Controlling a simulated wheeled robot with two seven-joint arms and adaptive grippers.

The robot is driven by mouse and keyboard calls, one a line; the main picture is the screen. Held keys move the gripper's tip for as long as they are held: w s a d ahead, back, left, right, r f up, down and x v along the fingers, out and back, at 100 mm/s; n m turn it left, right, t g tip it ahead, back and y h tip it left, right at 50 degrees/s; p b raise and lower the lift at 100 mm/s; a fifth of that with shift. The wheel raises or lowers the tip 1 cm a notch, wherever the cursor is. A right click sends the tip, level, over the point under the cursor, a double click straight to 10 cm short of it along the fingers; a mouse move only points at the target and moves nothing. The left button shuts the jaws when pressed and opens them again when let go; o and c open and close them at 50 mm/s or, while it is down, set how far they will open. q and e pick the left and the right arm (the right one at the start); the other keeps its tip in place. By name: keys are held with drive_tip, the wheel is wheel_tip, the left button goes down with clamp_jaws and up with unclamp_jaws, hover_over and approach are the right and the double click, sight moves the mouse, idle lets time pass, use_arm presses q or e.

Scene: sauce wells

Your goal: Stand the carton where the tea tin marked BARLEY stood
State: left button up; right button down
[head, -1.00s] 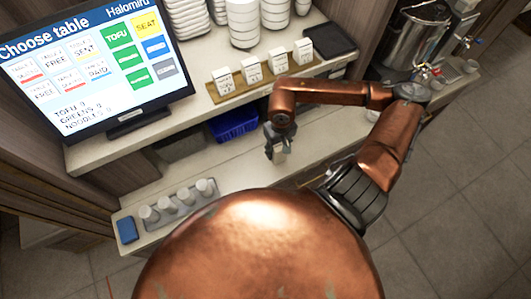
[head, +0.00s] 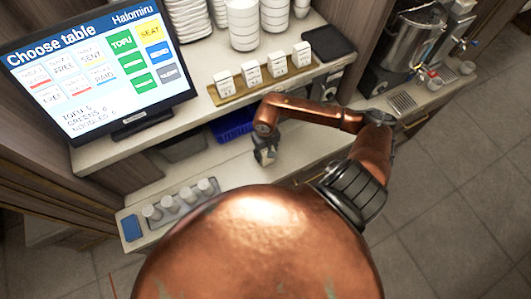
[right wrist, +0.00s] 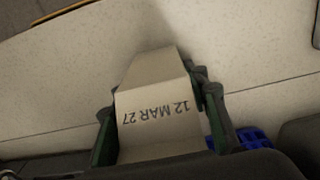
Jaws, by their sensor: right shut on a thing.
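My right gripper (head: 265,155) is shut on a pale carton (right wrist: 155,75), held above the lower counter in the head view. In the right wrist view the carton sits between the two fingers (right wrist: 158,118) and shows the print "12 MAR 27" upside down. In the head view the carton is mostly hidden by the gripper. Several white containers (head: 251,73) stand in a row on a wooden board (head: 240,92) on the upper shelf; their small dark markings are too small to read, so I cannot tell which is BARLEY. My left gripper is not in view.
A screen (head: 95,65) stands on the upper shelf at left. A blue bin (head: 232,127) is below the shelf. Grey cups (head: 170,203) and a blue block (head: 131,229) are at front left.

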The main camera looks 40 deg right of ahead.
drive_tip(key=shift+f, duration=0.1)
drive_tip(key=c, duration=1.1)
unclamp_jaws()
drive_tip(key=shift+c, duration=0.2)
